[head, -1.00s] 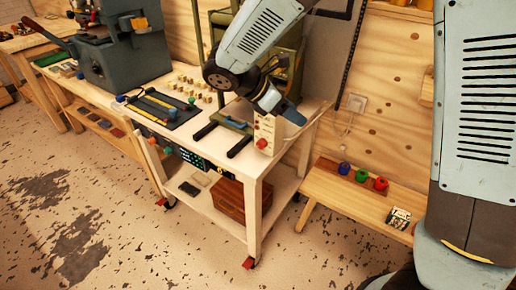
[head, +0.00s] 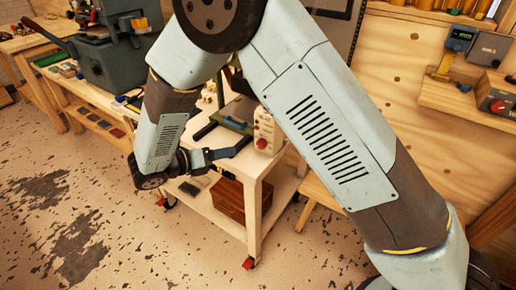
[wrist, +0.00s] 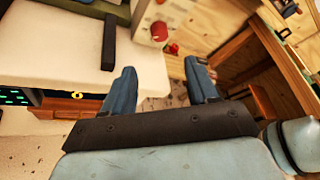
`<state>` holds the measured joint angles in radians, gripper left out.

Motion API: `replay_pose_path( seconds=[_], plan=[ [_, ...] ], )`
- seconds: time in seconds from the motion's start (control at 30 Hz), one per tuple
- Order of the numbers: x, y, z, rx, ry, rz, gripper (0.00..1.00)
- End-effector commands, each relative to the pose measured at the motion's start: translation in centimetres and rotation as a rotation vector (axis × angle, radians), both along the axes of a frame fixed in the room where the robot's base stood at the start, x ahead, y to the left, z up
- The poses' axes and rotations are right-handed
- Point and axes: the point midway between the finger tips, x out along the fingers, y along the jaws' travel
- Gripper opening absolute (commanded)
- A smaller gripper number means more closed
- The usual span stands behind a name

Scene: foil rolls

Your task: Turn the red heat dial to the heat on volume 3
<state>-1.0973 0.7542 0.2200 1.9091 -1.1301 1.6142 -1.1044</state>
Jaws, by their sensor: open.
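The red heat dial (head: 261,143) is a round knob low on the front of a cream control box (head: 267,128) at the table's right front corner. It also shows near the top of the wrist view (wrist: 159,31), ahead of my fingers. I cannot read any volume marks. My gripper (head: 224,153) is in front of the table, left of the dial and pointing right towards the box. In the wrist view my gripper (wrist: 160,75) has its two blue fingers wide apart with nothing between them. The dial is beyond the fingertips, not touched.
A black handle bar (wrist: 108,45) sticks out at the table edge, left of the box. A wooden box (head: 231,199) stands on the lower shelf. Another red knob is on a grey unit (head: 496,96) on the right wall shelf. The floor in front is clear.

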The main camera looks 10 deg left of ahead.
Motion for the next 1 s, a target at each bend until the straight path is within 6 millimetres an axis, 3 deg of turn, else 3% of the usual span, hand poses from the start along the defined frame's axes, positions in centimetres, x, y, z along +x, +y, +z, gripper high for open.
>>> replay_pose_path(
  seconds=[0.6, 1.0],
  plan=[
    [7.2, -6.7, -3.0, 0.002, -0.001, -0.003, 0.59],
    [8.6, -7.9, -3.6, 0.003, 0.000, -0.001, 0.59]
  ],
)
